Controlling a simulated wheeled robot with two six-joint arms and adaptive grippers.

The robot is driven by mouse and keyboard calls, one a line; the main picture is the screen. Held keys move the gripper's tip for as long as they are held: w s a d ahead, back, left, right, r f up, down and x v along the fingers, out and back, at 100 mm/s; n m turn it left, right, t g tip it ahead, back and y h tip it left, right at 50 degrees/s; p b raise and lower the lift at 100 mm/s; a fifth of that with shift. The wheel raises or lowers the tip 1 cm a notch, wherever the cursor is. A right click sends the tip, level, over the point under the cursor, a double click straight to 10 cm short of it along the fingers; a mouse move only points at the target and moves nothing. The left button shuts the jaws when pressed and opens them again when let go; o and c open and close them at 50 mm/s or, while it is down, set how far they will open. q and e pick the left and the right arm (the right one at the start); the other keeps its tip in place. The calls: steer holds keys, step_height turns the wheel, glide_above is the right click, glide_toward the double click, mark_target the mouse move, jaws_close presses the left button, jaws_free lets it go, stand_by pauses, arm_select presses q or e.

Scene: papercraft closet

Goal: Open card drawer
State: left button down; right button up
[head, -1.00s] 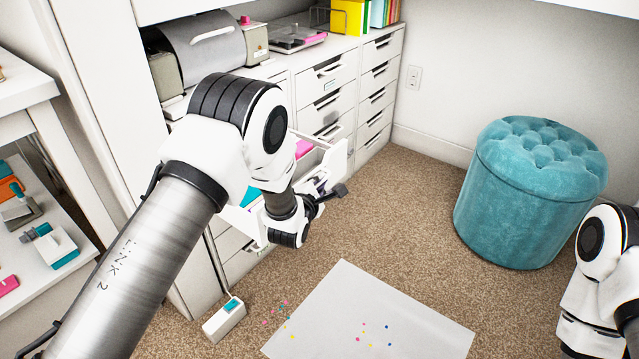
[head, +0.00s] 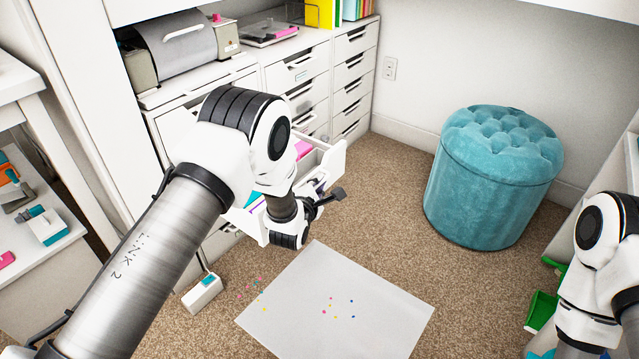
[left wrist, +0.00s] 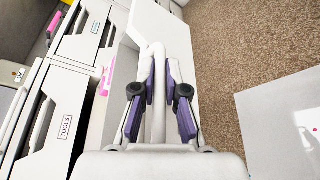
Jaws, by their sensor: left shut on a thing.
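The card drawer (head: 328,163) is pulled out from the white cabinet, with pink and teal items visible inside. Much of it is hidden behind my left arm in the head view. My left gripper (head: 322,200) is at the drawer's front. In the left wrist view, the purple-padded fingers of the gripper (left wrist: 158,92) are shut on a white piece (left wrist: 157,70) at the drawer front. My right arm shows at the right edge of the head view, but its gripper is out of frame.
Other closed drawers (head: 354,70) fill the cabinet behind. A teal tufted ottoman (head: 497,180) stands on the carpet to the right. A white sheet with colored dots (head: 350,310) and a small white box (head: 202,294) lie on the floor. A green bin (head: 541,310) is at the right.

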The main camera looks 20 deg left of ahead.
arm_select(q)
steer(key=c, duration=1.2)
jaws_free()
steer(key=v, duration=1.2)
